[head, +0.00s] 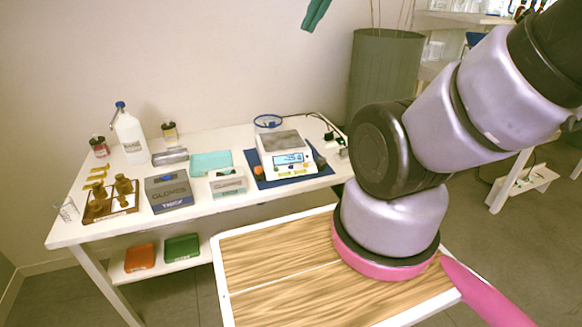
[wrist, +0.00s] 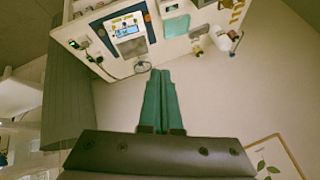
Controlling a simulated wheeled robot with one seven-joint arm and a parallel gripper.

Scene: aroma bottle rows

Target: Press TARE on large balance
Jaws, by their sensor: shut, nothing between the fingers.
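The large balance (head: 290,168) is a white unit with a grey weighing pan and a lit blue display on its front panel. It stands on a dark blue mat (head: 262,183) at the right part of the white table. Small buttons show beside its display, but their labels are too small to read. In the wrist view the balance (wrist: 129,48) appears upside down, beyond my fingertips. My gripper (wrist: 161,73) has teal fingers pressed together, with nothing between them. The fingers (head: 314,14) also show at the top edge of the head view, well above the table and apart from the balance.
An orange knob-like item and a dark item flank the balance. A blue-rimmed glass dish (head: 267,123) stands behind it. A glove box (head: 168,190), teal tray (head: 211,162) and white bottle (head: 131,138) stand left. A tall grey-green bin (head: 383,75) stands at the back right.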

